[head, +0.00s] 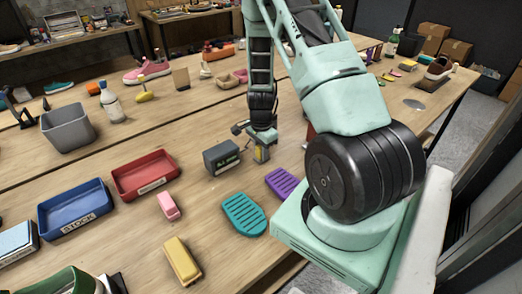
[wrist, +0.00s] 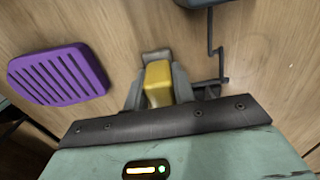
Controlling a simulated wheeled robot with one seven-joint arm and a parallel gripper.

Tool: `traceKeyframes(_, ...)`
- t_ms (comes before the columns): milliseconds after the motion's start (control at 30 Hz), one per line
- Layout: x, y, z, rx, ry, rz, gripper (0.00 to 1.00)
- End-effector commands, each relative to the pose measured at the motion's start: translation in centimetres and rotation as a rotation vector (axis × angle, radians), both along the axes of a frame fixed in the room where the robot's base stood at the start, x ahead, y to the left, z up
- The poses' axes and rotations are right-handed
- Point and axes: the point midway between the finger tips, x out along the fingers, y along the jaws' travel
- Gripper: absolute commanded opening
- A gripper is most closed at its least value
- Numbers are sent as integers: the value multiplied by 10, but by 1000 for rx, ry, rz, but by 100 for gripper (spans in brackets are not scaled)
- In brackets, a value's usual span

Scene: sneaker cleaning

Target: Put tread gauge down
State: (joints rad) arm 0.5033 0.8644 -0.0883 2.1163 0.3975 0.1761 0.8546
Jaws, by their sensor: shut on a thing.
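The tread gauge (wrist: 158,84) is a small yellow block with a grey end. It sits between the two grey fingers of my gripper (wrist: 157,90) in the wrist view, and the fingers are shut on it. In the head view my gripper (head: 261,148) points down over the table, with the yellow gauge (head: 260,154) partly hidden by the fingers. The gauge is at or just above the wood; I cannot tell whether it touches.
A purple ribbed pad (head: 281,183) and a teal ribbed pad (head: 244,214) lie in front of my gripper. Red (head: 143,188) and blue (head: 72,223) trays stand to the left, with pink (head: 168,207) and yellow (head: 181,260) blocks nearby. Bare wood surrounds the gauge.

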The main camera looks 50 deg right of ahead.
Motion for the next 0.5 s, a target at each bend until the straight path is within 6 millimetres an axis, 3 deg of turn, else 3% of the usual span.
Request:
traceKeyframes(267,0,0,-4,0,0,1,7)
traceKeyframes(300,0,0,-3,0,0,1,31)
traceKeyframes(367,0,0,-3,0,0,1,47)
traceKeyframes(500,0,0,-3,0,0,1,47)
